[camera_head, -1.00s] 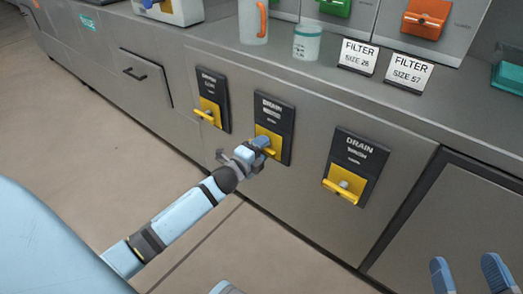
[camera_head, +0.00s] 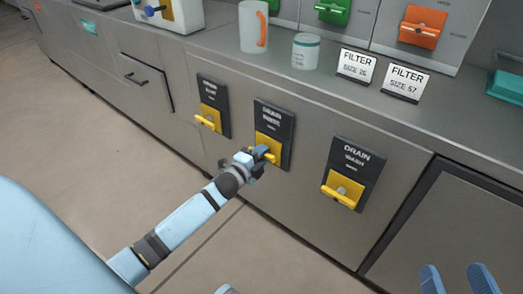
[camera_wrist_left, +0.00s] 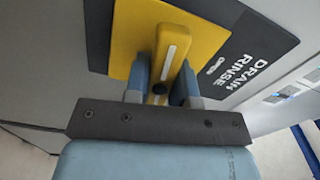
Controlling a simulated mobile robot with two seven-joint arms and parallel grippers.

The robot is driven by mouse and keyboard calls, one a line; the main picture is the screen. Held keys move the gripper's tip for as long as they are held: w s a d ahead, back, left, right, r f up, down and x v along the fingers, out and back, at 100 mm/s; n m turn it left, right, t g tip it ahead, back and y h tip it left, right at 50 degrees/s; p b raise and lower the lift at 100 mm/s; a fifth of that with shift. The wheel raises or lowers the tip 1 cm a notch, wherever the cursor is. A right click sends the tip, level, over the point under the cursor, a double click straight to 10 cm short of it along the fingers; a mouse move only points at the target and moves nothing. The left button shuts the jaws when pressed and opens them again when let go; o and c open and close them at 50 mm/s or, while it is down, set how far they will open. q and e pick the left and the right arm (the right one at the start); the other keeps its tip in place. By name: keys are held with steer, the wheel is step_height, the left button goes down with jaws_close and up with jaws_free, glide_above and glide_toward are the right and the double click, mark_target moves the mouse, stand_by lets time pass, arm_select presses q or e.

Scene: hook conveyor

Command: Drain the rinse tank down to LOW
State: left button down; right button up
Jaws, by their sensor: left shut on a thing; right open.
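The drain rinse panel (camera_head: 273,132) is the middle one of three drain panels on the cabinet front. It has a black plate and a yellow lever. My left gripper (camera_head: 262,152) is at this panel. In the left wrist view my left gripper (camera_wrist_left: 165,88) is shut on the yellow drain rinse lever (camera_wrist_left: 171,50), with a blue finger on each side of it. The words DRAIN RINSE and OPEN show on the black plate (camera_wrist_left: 245,60). My right gripper (camera_head: 456,281) is open and empty at the lower right of the head view. No rinse tank level marking is readable.
Another drain panel (camera_head: 213,105) is to the left, and the drain wash panel (camera_head: 352,172) is to the right. On the counter stand a mug (camera_head: 254,27), a jar (camera_head: 305,51) and two filter signs (camera_head: 405,81). A dark-framed door (camera_head: 450,235) is at right.

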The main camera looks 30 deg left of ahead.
arm_select(q)
steer(key=shift+r+n+p, duration=0.25)
steer(key=shift+n+p, duration=0.65)
steer(key=shift+p, duration=0.05)
steer(key=shift+n+p, duration=0.5)
steer(key=shift+p, duration=0.05)
steer(key=n+p, duration=0.2)
steer(key=p, duration=0.1)
steer(key=shift+f+n, duration=0.1)
steer(key=shift+n, duration=0.2)
steer(key=shift+f+n+p, duration=0.15)
steer(key=shift+n+p, duration=0.55)
steer(key=shift+n, duration=0.2)
arm_select(e)
step_height(320, 180, up, 6)
steer(key=s+m+t, duration=0.2)
steer(key=m, duration=0.1)
steer(key=shift+a+r, duration=0.15)
steer(key=shift+a, duration=0.2)
arm_select(q)
steer(key=c, duration=1)
jaws_free()
steer(key=shift+o, duration=0.2)
steer(key=shift+s, duration=0.1)
